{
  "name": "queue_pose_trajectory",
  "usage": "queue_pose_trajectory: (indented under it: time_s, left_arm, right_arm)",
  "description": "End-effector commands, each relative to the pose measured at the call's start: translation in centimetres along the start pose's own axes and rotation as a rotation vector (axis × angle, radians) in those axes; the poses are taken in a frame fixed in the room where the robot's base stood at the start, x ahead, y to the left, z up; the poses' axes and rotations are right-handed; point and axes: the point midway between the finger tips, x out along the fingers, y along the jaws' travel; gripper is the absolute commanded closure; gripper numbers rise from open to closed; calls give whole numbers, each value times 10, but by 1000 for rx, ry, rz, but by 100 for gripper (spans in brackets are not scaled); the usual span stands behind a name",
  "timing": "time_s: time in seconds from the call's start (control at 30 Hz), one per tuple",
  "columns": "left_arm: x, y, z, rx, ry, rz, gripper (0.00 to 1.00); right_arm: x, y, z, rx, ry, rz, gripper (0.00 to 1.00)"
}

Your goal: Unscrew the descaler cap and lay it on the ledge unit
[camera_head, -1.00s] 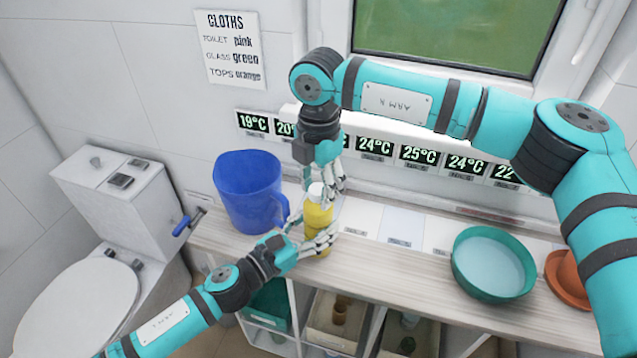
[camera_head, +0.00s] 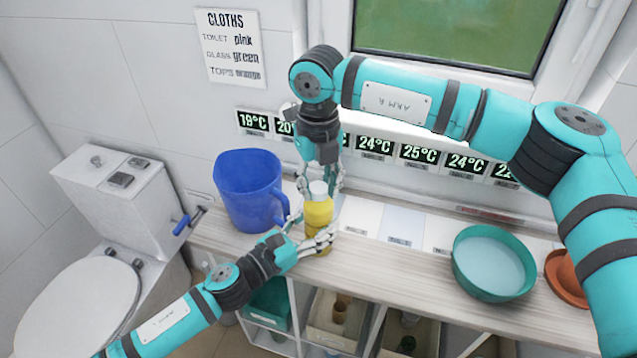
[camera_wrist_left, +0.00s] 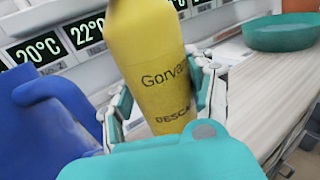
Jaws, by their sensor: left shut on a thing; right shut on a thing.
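The yellow descaler bottle (camera_head: 318,212) stands upright on the wooden top of the ledge unit (camera_head: 385,262). Its white cap (camera_head: 318,188) is at the top of the bottle. My left gripper (camera_head: 315,240) is shut around the lower body of the bottle; the left wrist view shows the yellow bottle (camera_wrist_left: 155,65) with its printed label between the fingers. My right gripper (camera_head: 319,184) comes down from above and is shut on the white cap. I cannot tell whether the cap is still threaded on the bottle.
A blue jug (camera_head: 250,190) stands close left of the bottle. A green bowl (camera_head: 494,263) of pale liquid and an orange dish (camera_head: 566,280) are to the right. Pale cards (camera_head: 400,227) lie along the back. The wooden top between bottle and bowl is clear.

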Motion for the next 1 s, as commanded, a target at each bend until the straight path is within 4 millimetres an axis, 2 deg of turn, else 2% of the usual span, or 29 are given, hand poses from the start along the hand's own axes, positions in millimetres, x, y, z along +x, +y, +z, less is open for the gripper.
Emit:
queue_pose_trajectory:
  time_s: [0.7, 0.9, 1.0]
  left_arm:
    - [0, 0, 0, 0, 0, 0, 100]
    - [0, 0, 0, 1, 0, 0, 100]
    - [0, 0, 0, 1, 0, 0, 100]
  right_arm:
    - [-1, 0, 0, -1634, 1, -2, 100]
    - [-1, 0, 0, -1978, 1, -2, 100]
    - [-2, 0, 0, -2059, 1, -2, 100]
